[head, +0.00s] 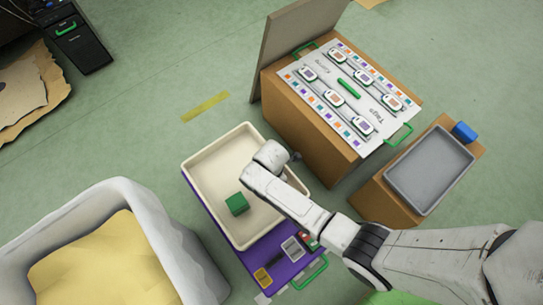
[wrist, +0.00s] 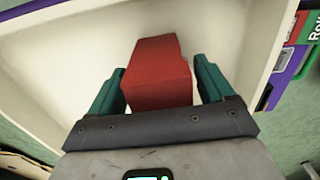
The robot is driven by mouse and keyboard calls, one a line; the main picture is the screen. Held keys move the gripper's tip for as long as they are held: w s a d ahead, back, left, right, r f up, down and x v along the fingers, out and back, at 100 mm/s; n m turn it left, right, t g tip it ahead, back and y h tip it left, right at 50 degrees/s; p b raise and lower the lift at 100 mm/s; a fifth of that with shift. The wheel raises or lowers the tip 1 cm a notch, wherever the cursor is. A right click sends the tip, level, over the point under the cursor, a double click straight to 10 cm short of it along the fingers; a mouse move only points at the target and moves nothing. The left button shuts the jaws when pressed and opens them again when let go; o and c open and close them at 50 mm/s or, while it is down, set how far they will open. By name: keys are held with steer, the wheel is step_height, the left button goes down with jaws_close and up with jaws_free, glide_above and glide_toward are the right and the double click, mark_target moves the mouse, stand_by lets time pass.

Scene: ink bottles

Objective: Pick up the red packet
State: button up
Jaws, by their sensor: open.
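The red packet (wrist: 160,80) is a box-like red block inside the cream tray. In the wrist view it lies between the two teal fingers of my gripper (wrist: 160,63). The fingers stand open on either side, with a gap visible at the right finger and a narrower one at the left.
The tray rests on a purple base (head: 262,258) with small labelled items. A grey bin (head: 427,172) and a box with a label board (head: 345,90) stand to the right.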

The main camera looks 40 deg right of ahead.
steer(key=shift+f, duration=0.85)
steer(key=shift+r, duration=0.1)
steer(key=c, duration=1.1)
